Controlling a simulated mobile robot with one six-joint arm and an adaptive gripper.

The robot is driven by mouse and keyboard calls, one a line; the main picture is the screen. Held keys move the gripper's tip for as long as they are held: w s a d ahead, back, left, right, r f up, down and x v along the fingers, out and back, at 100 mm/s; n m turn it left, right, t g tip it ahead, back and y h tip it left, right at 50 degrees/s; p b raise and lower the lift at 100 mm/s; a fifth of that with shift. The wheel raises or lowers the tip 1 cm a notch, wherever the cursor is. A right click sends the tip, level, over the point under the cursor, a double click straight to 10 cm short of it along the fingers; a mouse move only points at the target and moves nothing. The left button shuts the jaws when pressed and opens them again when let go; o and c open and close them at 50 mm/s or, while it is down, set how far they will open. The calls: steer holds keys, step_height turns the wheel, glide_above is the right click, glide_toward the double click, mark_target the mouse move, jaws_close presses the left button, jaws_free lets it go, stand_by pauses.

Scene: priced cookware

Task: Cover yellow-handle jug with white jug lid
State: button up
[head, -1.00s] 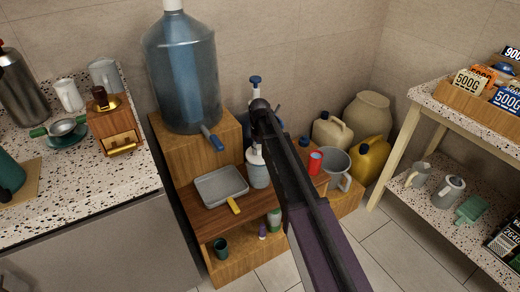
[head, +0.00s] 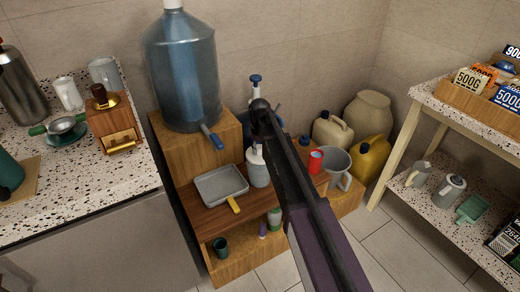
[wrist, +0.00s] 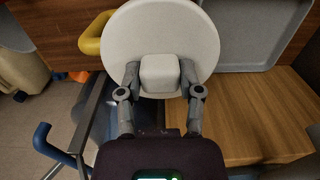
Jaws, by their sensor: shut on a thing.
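The white jug lid (wrist: 187,20) is a round pale disc with a squarish knob. My gripper (wrist: 160,76) is shut on that knob in the wrist view, with a finger on each side. A curved yellow handle (wrist: 92,36) sticks out from beneath the lid's left edge. The lid hides the jug's body in that view, so I cannot tell whether it is seated on the rim or just above it. In the head view a pale jug (head: 258,174) stands on the wooden shelf beside my arm. My arm hides its right side, and the gripper is hard to make out there.
A grey square pan (head: 221,184) with a yellow handle lies left of the jug. A large blue water bottle (head: 183,75) stands behind. A blue-topped pump (head: 255,79), a red can (head: 315,161) and a grey measuring jug (head: 337,164) are close to my arm.

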steer(key=shift+f, duration=0.2)
steer(key=shift+f+b, duration=0.55)
steer(key=shift+b, duration=0.15)
steer(key=shift+f, duration=0.15)
stand_by(1.4)
steer(key=o, duration=1.2)
steer(key=shift+o, duration=0.2)
steer(key=shift+o, duration=0.7)
